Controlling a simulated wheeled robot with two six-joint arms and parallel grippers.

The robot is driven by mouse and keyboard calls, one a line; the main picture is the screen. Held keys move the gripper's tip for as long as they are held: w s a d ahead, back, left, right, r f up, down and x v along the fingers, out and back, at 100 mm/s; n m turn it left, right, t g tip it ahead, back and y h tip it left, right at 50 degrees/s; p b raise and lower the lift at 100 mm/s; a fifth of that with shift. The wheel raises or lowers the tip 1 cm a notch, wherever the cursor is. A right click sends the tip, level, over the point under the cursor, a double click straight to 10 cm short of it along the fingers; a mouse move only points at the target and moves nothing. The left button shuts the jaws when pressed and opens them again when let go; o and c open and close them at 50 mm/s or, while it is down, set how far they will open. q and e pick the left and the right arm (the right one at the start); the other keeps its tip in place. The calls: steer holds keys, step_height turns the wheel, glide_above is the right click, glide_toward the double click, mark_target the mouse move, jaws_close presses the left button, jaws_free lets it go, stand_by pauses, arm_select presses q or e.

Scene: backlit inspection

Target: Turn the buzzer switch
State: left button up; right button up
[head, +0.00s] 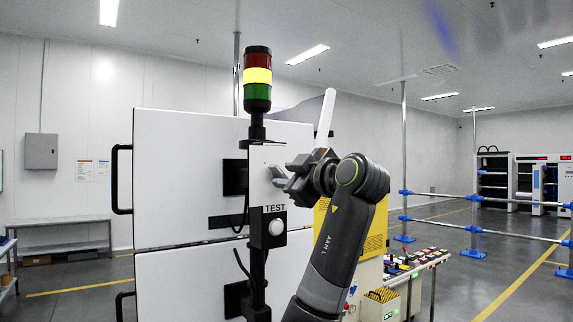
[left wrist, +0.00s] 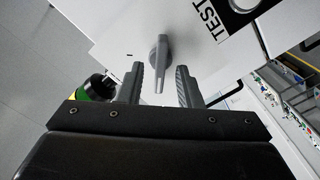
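The buzzer switch is a grey lever knob (left wrist: 161,58) on a white panel, and it shows clearly in the left wrist view. My left gripper (left wrist: 160,84) is open, with one finger on each side of the knob's lever and a visible gap to both. In the head view my left gripper (head: 284,174) is at the white switch box (head: 267,155), beside the TEST label, and largely hides the knob. I cannot tell how deep the fingers reach around the knob. My right gripper is not in view.
A signal tower (head: 257,77) with its yellow section lit stands above the box. A round white button (head: 277,227) sits below the TEST label. Large white panels (head: 180,180) with black handles stand behind. A bench with small parts (head: 415,262) is at the right.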

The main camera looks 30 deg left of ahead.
arm_select(q)
steer(key=shift+w+a, duration=0.15)
steer(key=shift+a, duration=0.3)
steer(key=shift+d, duration=0.1)
jaws_close()
